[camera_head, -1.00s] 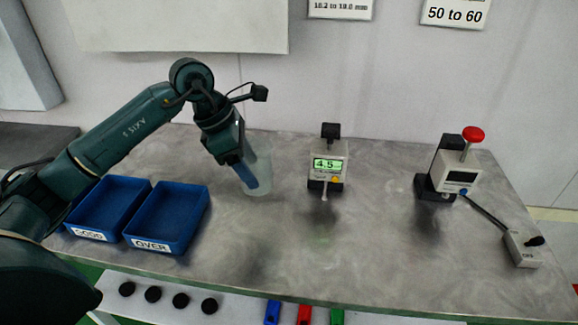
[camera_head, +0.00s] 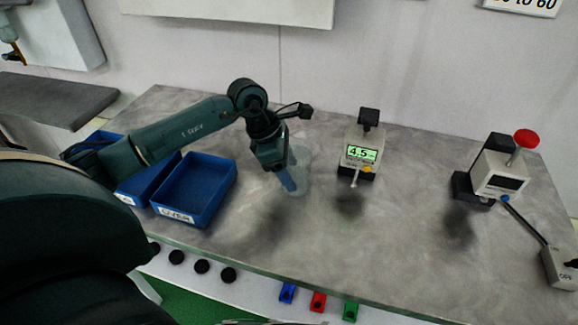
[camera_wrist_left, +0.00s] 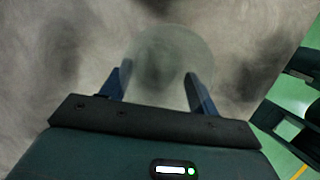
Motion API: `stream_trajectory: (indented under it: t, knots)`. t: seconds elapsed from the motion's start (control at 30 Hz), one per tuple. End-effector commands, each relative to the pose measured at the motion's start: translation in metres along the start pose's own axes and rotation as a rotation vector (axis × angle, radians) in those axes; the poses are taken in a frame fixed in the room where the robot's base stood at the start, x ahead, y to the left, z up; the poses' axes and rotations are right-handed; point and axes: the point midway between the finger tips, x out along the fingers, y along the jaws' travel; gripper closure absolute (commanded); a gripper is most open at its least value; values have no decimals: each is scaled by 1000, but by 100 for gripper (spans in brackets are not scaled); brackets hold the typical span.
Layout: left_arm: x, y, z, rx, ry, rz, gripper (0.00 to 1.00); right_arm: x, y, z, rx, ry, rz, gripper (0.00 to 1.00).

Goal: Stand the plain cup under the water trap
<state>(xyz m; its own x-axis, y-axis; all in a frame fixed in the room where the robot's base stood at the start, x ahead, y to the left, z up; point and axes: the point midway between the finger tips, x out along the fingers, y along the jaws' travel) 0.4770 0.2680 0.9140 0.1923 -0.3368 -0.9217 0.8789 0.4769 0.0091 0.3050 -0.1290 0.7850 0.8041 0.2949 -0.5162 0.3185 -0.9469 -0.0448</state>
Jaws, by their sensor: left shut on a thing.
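A clear, plain cup (camera_head: 301,172) shows on the grey table in the head view, beside the gauge. My left gripper (camera_head: 289,184) is shut on its side, fingers pointing down. In the left wrist view the cup (camera_wrist_left: 165,60) is between the two blue fingers (camera_wrist_left: 157,86), its round outline facing the camera. I cannot tell whether its base touches the table. A dark fitting with an orange-brown lower part (camera_head: 14,56) is cut off at the top left edge; I cannot tell whether it is the water trap. My right gripper is not in view.
Two blue trays (camera_head: 195,215) stand left of the cup. A gauge reading 4.5 (camera_head: 360,155) stands right of it. A red-knobbed device (camera_head: 498,180) and switch box (camera_head: 561,268) are farther right. A dark grey side surface (camera_head: 50,98) at the left looks clear.

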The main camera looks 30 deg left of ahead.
Motion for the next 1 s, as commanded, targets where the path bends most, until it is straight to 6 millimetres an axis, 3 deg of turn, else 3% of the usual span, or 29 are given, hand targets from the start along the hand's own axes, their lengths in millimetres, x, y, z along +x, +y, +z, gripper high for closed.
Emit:
stream_trajectory:
  t: [0.33, 0.37, 0.6, 1.0]
  knots:
    - [5, 0, -2, 1, -1, 1, 61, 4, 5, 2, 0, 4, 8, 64]
    - [5, 0, -2, 1, -1, 1, 39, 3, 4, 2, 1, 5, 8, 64]
    - [4, 0, -1, 1, -1, 1, 19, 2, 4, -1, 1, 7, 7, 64]
    - [-6, 1, 0, 1, -1, 4, 18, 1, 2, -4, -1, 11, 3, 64]
